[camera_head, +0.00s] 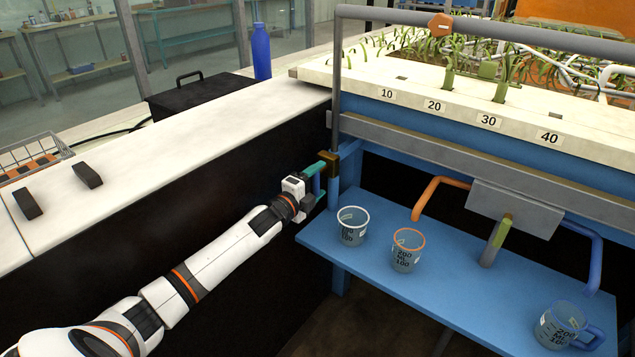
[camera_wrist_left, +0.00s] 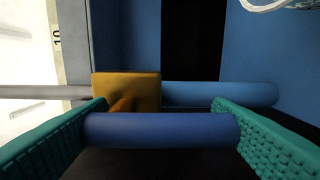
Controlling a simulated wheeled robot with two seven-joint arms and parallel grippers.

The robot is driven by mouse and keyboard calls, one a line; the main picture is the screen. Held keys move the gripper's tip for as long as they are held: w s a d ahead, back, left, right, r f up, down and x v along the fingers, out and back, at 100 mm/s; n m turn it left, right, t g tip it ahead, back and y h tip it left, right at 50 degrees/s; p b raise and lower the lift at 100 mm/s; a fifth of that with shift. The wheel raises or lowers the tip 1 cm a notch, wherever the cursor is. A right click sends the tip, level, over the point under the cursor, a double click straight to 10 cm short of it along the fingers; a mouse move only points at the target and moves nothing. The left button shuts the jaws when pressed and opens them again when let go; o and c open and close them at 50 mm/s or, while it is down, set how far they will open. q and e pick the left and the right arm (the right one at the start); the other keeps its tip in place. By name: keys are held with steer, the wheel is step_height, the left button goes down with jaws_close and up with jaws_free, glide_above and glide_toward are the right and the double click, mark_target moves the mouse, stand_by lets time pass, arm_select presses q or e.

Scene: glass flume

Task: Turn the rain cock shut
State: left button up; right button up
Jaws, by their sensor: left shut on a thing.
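The rain cock has a brass body (camera_head: 329,158) on the upright pipe at the left end of the blue stand. It shows large in the left wrist view (camera_wrist_left: 128,88). Its blue lever (camera_wrist_left: 165,131) lies along the pipe, about parallel to the blue pipe section (camera_wrist_left: 215,94) behind it. My left gripper (camera_head: 318,178) reaches it from the left, its teal fingers at either end of the lever in the left wrist view, shut on it. The lever is partly hidden behind the fingers in the head view. My right gripper is not in view.
A white-rimmed cup (camera_head: 352,226), an orange-rimmed cup (camera_head: 407,250) and a blue cup (camera_head: 563,324) stand on the blue shelf (camera_head: 452,290). The planted flume bed (camera_head: 470,108) is above. A bench (camera_head: 190,150) with a black box (camera_head: 200,98) and blue bottle (camera_head: 261,52) stands left.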

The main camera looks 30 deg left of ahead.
arm_select(q)
steer(key=shift+f, duration=0.1)
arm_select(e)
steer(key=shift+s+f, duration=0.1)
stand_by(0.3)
arm_select(q)
steer(key=o, duration=1.4)
steer(key=shift+s, duration=0.1)
steer(key=shift+s, duration=0.25)
steer(key=s+p, duration=0.1)
steer(key=s, duration=1)
steer(key=shift+s+a, duration=0.15)
steer(key=shift+a, duration=0.3)
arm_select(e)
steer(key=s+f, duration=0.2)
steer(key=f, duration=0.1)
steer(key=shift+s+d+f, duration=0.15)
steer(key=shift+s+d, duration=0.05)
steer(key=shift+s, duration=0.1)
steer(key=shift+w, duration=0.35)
